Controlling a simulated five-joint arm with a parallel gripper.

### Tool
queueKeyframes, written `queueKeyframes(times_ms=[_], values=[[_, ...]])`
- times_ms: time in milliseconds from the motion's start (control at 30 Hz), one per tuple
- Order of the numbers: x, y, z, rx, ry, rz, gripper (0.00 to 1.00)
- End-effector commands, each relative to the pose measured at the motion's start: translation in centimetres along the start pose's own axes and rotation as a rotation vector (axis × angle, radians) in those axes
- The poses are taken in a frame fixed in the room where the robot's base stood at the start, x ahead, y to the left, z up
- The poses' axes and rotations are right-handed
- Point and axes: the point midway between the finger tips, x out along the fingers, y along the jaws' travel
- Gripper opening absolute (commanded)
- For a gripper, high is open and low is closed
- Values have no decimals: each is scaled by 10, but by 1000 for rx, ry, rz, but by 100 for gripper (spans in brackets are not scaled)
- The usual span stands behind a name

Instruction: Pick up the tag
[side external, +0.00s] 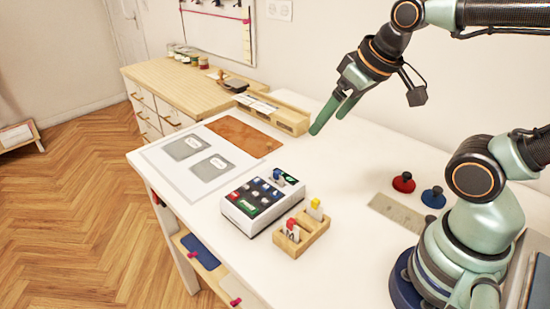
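I cannot tell for sure which thing is the tag. A small wooden holder (313,236) on the white table carries a piece with a red and white face (292,229) and a piece with a yellow top (316,208). Two grey rectangles with pale labels, one farther back (184,147) and one nearer (211,167), lie flat on a pale mat (176,173). My gripper (328,123) hangs above the table, right of the mat and behind the holder. Its two green fingers are apart, with nothing seen between them.
A white box with coloured keys (250,221) stands beside the holder. A brown sheet (238,137) lies behind the grey rectangles. A wooden tray (283,117) stands at the back edge. Red (403,182) and blue (433,196) knobs stand near my base. The table's middle is clear.

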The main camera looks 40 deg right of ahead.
Motion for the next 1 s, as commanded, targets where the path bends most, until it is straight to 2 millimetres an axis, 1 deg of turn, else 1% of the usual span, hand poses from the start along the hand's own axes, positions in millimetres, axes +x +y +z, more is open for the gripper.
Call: queueKeyframes(times_ms=[233, 367, 467, 667, 800, 1000], values=[[0, 0, -1, 8, -3, 0, 90], [3, -1, -7, 101, -36, 0, 90], [8, -3, -18, 259, -88, 8, 90], [30, -8, -44, 668, -214, 68, 90], [53, -11, -60, 954, -289, 144, 90], [89, -17, -73, 1310, -361, 279, 90]])
